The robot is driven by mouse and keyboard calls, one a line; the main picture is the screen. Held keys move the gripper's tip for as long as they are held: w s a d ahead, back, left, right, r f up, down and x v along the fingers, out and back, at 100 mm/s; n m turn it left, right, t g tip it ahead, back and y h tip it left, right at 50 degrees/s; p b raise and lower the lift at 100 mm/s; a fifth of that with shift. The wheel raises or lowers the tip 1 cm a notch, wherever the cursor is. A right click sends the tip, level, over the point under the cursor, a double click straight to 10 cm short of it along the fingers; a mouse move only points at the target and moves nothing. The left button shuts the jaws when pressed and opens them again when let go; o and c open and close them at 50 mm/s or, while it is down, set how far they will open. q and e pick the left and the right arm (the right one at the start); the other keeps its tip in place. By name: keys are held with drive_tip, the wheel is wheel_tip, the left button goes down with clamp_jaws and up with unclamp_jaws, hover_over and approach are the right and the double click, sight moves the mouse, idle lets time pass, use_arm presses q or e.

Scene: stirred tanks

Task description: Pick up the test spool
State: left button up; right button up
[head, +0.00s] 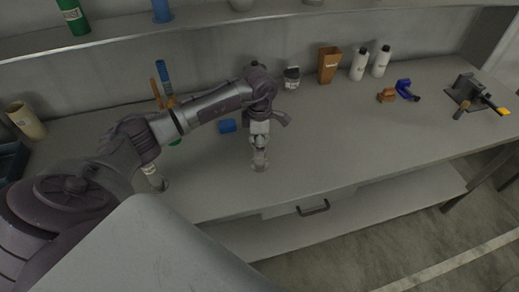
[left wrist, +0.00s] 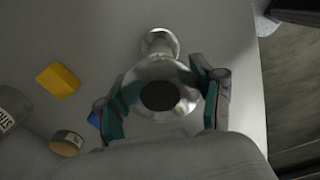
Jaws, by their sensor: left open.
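The test spool appears to be the silvery metal piece (head: 260,160) on the bench near its front edge, below my left gripper (head: 259,143) in the head view. In the left wrist view, the spool (left wrist: 172,72) has a wide round end with a dark centre close to the camera and a smaller round end farther off. My left gripper (left wrist: 163,103) is open, with one green-padded finger on each side of the wide end. I cannot tell whether the fingers touch it. My right gripper is not in view.
A blue block (head: 227,126) lies left of the gripper. The wrist view shows a yellow block (left wrist: 58,80) and a round-lidded container (left wrist: 66,143) at left. The bench right of the spool is clear.

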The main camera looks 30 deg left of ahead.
use_arm(q)
drive_tip(key=shift+f, duration=0.3)
drive_tip(key=c, duration=1)
drive_tip(key=shift+c, duration=0.2)
